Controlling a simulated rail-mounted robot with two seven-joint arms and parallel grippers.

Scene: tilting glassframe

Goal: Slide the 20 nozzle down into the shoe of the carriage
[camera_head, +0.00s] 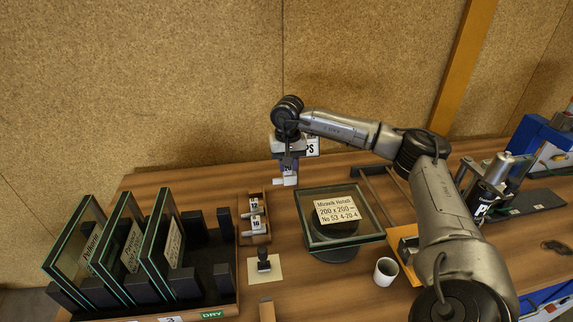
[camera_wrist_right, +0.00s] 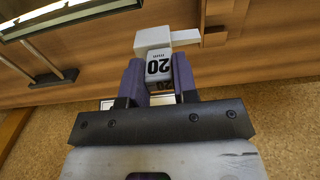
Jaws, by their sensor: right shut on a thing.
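My right gripper (camera_head: 287,162) reaches to the back of the table, left of the glass on the round stand. In the right wrist view its two fingers (camera_wrist_right: 159,82) are closed on the sides of the 20 nozzle (camera_wrist_right: 158,65), a white block with a black "20" on its face. The nozzle's wider pale foot (camera_wrist_right: 155,38) sticks out past the fingertips; it also shows below the gripper in the head view (camera_head: 288,179). Whether the foot touches anything below is unclear. I cannot make out the carriage or its shoe with certainty. My left gripper is not in view.
A small wooden tray (camera_head: 245,239) holds the 12 and 16 nozzles. Glass panes (camera_head: 75,252) stand in a black rack at left. A labelled glass pane (camera_head: 312,228) lies on a round stand. A white cup (camera_head: 386,271) and a black-knobbed piece (camera_head: 263,259) stand in front.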

